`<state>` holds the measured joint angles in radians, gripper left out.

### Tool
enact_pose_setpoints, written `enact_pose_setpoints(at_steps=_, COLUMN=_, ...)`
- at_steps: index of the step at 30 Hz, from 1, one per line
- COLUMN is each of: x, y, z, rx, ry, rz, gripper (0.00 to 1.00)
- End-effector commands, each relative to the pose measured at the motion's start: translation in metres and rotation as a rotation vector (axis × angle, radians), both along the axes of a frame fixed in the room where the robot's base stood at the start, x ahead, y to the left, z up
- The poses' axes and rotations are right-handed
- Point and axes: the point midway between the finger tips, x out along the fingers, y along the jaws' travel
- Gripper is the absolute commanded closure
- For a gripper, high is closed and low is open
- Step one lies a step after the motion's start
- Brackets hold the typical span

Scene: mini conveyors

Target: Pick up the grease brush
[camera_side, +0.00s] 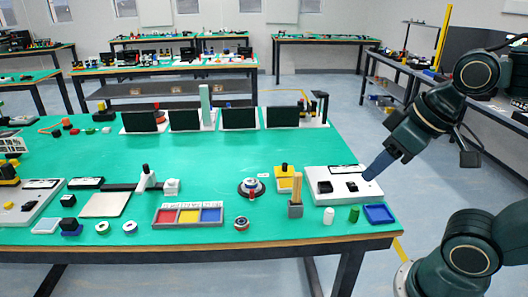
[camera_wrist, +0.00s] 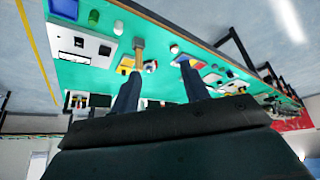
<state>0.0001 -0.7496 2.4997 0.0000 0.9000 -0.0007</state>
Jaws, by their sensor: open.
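An upright tan wooden piece that looks like the grease brush (camera_side: 296,190) stands near the table's front edge, with a wider block-like base. It also shows in the wrist view (camera_wrist: 139,54), left of centre, beyond my left finger. My gripper (camera_side: 369,177) is to its right and higher, over the right end of a white panel in the side view. In the wrist view my gripper (camera_wrist: 159,69) has its two blue fingers spread, with nothing between them. I cannot make out the bristles.
The white panel (camera_side: 318,185) with black parts lies right of the brush. A yellow block (camera_side: 284,184) stands close behind it. A white cylinder (camera_side: 329,216), a green cylinder (camera_side: 354,214) and a blue tray (camera_side: 379,214) sit to the right. The green tabletop (camera_side: 225,160) has clear room behind.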

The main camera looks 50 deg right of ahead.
Motion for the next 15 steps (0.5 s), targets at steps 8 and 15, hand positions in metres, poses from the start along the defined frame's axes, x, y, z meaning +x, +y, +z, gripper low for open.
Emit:
enact_pose_setpoints(at_steps=8, x=0.013, y=-0.002, z=0.004, rx=-0.024, ry=0.028, rz=0.038, gripper=0.55)
enact_pose_setpoints(at_steps=15, x=0.047, y=-0.01, z=0.01, rx=-0.074, ry=0.093, rz=0.14, gripper=0.55)
